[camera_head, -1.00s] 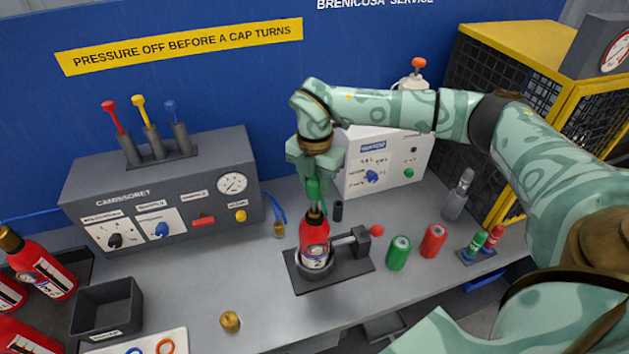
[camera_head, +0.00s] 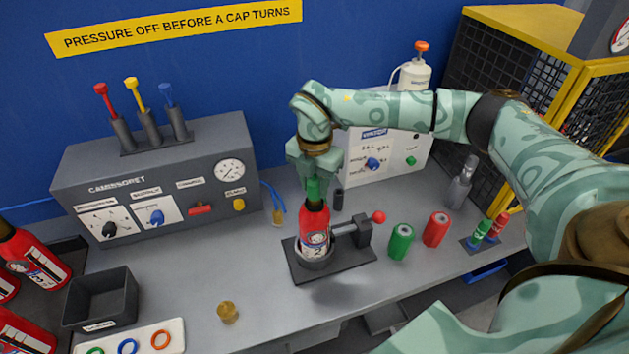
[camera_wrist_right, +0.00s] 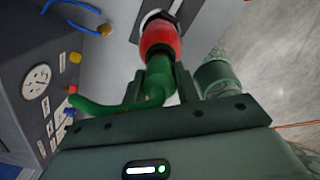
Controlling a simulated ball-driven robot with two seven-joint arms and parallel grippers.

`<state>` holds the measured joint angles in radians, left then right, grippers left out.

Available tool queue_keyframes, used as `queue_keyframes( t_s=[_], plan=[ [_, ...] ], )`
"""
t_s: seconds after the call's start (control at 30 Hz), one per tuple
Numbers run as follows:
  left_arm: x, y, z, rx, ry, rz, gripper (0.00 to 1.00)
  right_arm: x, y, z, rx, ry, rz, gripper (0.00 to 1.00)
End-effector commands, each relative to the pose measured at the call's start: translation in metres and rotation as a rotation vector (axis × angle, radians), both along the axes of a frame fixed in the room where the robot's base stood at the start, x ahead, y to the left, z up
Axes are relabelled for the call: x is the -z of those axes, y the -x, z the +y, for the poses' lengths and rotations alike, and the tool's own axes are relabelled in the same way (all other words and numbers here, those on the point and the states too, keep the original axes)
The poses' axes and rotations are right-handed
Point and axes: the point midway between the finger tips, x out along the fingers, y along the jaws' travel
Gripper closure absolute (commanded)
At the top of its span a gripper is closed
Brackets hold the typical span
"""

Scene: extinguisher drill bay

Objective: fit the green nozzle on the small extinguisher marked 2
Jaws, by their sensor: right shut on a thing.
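The small red extinguisher (camera_head: 314,222) with a white label marked 2 stands upright in a dark clamp stand (camera_head: 345,263) on the bench. My right gripper (camera_head: 313,183) is directly above it, pointing down and shut on the green nozzle (camera_head: 315,192). The nozzle's lower end meets the extinguisher's top, and the neck is covered. In the right wrist view, the green nozzle (camera_wrist_right: 160,76), with its curved green spout, lines up with the red extinguisher (camera_wrist_right: 161,38) and appears to touch it. I cannot tell how firmly it sits. My left gripper is not in view.
A green can (camera_head: 401,242) and a red can (camera_head: 436,229) stand right of the clamp. A grey control console (camera_head: 150,185) is at left, with a dark bin (camera_head: 100,300) before it. A brass cap (camera_head: 228,312) lies in front. A yellow-framed cage (camera_head: 540,60) stands at right.

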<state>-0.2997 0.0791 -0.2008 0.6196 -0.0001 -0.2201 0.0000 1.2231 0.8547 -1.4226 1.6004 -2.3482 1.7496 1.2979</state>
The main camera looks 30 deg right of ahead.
Motion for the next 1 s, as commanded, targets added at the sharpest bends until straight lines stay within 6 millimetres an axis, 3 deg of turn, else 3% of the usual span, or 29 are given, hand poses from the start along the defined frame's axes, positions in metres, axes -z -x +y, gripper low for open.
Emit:
queue_keyframes(
  t_s=[0.17, 0.2, 0.27, 0.67, 0.77, 1.0],
  plan=[
    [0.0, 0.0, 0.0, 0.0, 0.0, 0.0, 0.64, 0.0, 0.0, 0.0, 0.0, 0.0, -0.001, 0.94],
    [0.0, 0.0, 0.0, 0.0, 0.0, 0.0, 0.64, -0.001, 0.0, 0.0, 0.0, 0.0, -0.001, 0.6],
    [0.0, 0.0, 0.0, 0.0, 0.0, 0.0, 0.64, 0.0, 0.0, 0.0, 0.0, 0.0, 0.0, 0.44],
    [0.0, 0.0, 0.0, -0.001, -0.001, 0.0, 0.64, -0.009, -0.001, 0.0, 0.001, 0.0, -0.001, 0.43],
    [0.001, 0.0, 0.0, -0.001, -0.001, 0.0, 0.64, -0.027, -0.001, 0.0, -0.001, -0.001, -0.004, 0.43],
    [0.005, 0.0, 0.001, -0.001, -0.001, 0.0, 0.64, -0.093, -0.001, 0.0, 0.001, -0.001, -0.005, 0.43]
  ],
)
